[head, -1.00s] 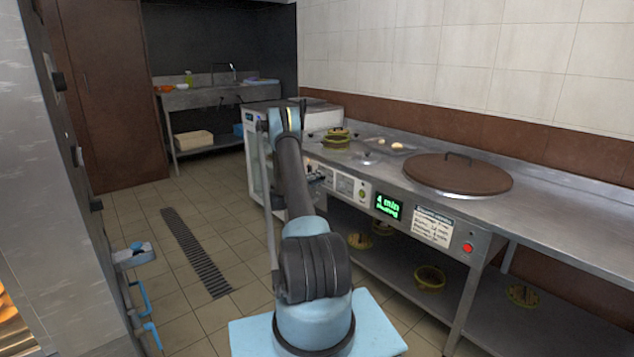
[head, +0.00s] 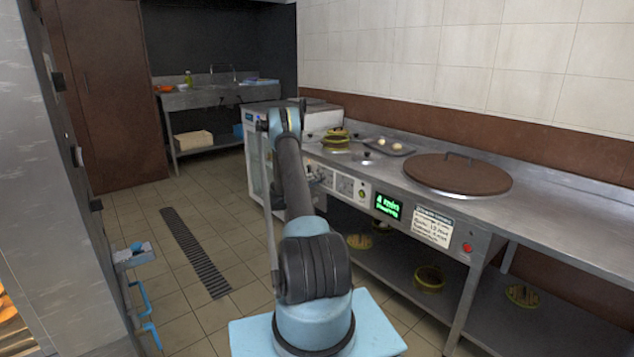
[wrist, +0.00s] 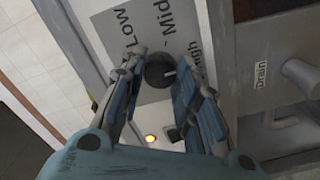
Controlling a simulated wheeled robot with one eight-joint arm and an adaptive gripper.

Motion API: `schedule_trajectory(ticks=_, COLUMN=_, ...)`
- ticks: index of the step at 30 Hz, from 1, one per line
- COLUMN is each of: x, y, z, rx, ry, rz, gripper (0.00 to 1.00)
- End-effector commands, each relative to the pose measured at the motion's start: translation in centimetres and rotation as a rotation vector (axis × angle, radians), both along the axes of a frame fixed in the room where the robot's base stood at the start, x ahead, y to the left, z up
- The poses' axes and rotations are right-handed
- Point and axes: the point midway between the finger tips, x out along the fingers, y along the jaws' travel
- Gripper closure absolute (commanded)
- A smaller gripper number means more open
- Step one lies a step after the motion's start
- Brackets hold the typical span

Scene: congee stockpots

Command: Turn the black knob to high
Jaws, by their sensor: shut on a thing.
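The black knob (wrist: 160,74) is on a control panel with a grey label reading Low, Mid and High in the wrist view. A short white mark on the knob points right, toward the partly covered High word. My gripper (wrist: 160,60) has its two blue-and-grey fingers on either side of the knob and is shut on it. The left finger covers the area beside Low and the right finger covers part of High. In the head view, my arm hides the gripper, and I cannot make out the knob.
A Drain label (wrist: 262,75) and pipe are at the right. The steel counter (head: 560,220) carries a brown round lid (head: 457,174). A green display (head: 388,206) is on its front. Tiled floor lies left.

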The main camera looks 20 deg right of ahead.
Motion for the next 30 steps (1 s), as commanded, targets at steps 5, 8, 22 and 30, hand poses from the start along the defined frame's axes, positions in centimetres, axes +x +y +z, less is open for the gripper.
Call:
schedule_trajectory(ticks=5, x=0.2, y=0.1, z=-0.1, rx=0.003, ry=0.000, rz=0.004, gripper=0.66)
schedule_trajectory(ticks=8, x=0.1, y=0.1, z=-0.1, rx=0.002, ry=0.000, rz=0.003, gripper=0.50)
schedule_trajectory(ticks=22, x=-0.3, y=1.1, z=0.0, rx=0.001, ry=0.000, rz=0.003, gripper=0.50)
schedule_trajectory(ticks=30, x=-1.9, y=5.7, z=-0.1, rx=0.001, ry=0.001, rz=0.004, gripper=0.50)
